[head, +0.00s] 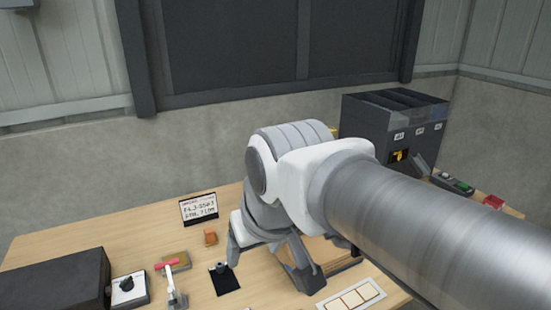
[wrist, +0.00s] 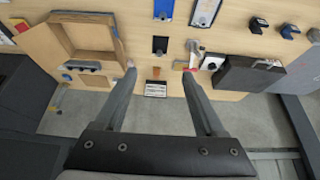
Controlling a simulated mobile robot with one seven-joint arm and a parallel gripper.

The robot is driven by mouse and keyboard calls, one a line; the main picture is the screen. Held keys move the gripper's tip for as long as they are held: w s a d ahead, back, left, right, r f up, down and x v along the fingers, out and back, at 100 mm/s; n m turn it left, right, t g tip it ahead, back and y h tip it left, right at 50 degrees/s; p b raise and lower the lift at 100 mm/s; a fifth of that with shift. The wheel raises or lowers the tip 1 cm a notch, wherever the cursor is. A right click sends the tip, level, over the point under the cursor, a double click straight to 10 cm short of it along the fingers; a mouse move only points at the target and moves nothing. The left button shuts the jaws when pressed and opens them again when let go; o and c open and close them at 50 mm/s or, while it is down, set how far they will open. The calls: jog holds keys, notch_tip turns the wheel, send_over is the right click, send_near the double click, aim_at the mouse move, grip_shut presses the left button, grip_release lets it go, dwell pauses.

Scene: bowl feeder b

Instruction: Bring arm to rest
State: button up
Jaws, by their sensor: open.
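My gripper (head: 270,265) hangs over the wooden table (head: 60,250) at the end of my arm, pointing down. In the wrist view my gripper (wrist: 159,72) has its two fingers spread wide with nothing between them. A small orange block (head: 211,238) and a lettered sign (head: 199,208) are on the table to the left of my gripper. In the wrist view the orange block (wrist: 156,71) and the sign (wrist: 155,90) show between the fingers, below them. My arm hides part of the table's right side in the head view.
A black mat with a grey part (head: 224,281), a red-handled tool (head: 173,266), a knob box (head: 130,291) and a black box (head: 55,280) lie left. A wooden box (wrist: 84,46) is partly hidden behind my gripper. A dark bin unit (head: 385,135) stands back right.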

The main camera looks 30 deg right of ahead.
jog(key=shift+s+f, duration=1.05)
jog(key=shift+s, duration=0.1)
dwell(0.3)
